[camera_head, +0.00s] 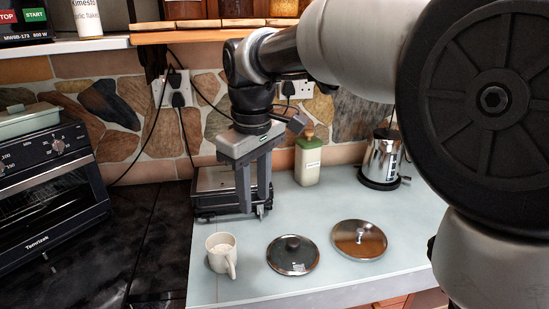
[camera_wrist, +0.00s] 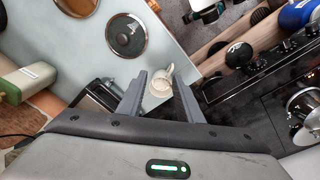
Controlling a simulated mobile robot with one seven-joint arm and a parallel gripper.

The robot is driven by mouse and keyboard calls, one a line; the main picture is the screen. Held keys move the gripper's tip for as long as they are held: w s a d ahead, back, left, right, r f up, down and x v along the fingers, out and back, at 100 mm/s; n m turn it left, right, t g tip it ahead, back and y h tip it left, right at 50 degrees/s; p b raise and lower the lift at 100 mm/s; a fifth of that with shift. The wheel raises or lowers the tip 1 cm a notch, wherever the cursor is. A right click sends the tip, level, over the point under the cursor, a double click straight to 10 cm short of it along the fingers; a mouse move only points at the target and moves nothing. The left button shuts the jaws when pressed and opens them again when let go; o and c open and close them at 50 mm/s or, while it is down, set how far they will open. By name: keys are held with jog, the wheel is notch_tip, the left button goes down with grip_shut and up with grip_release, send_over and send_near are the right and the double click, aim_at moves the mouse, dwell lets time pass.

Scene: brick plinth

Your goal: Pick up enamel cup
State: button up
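The enamel cup (camera_head: 220,258) is a cream mug standing upright at the front left of the pale worktop, close to its left edge. Its handle points toward the front right. My gripper (camera_head: 255,208) hangs with its fingers down, above and behind the cup, apart from it. The fingers are spread with nothing held between them. In the wrist view the cup (camera_wrist: 160,84) appears beyond and between the two open fingertips (camera_wrist: 160,78), with its handle toward the top right.
Two round lids lie right of the cup: a dark glass one (camera_head: 293,255) and a brownish one (camera_head: 359,240). A black toaster oven (camera_head: 50,185) is at left.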

jog(key=w+a+f+n+g+b, duration=0.1)
jog(key=w+a+f+n+b, duration=0.15)
jog(key=a+f, duration=0.4)
jog(key=b, duration=0.1)
send_near(232, 264)
jog(key=f, duration=0.3)
jog(key=w+f, duration=0.1)
jog(key=f, duration=0.1)
jog(key=shift+a+f, duration=0.15)
jog(key=shift+a, duration=0.25)
jog(key=shift+s+d+f+b, duration=0.1)
jog(key=shift+s+f+b, duration=0.1)
jog(key=shift+f, duration=0.75)
jog(key=shift+s+d+f+b, duration=0.1)
jog(key=shift+f+b, duration=0.1)
jog(key=shift+f, duration=0.75)
jog(key=shift+s+d+f+b, duration=0.1)
jog(key=shift+s+f+b, duration=0.1)
jog(key=shift+f, duration=0.75)
jog(key=shift+c, duration=0.4)
grip_shut()
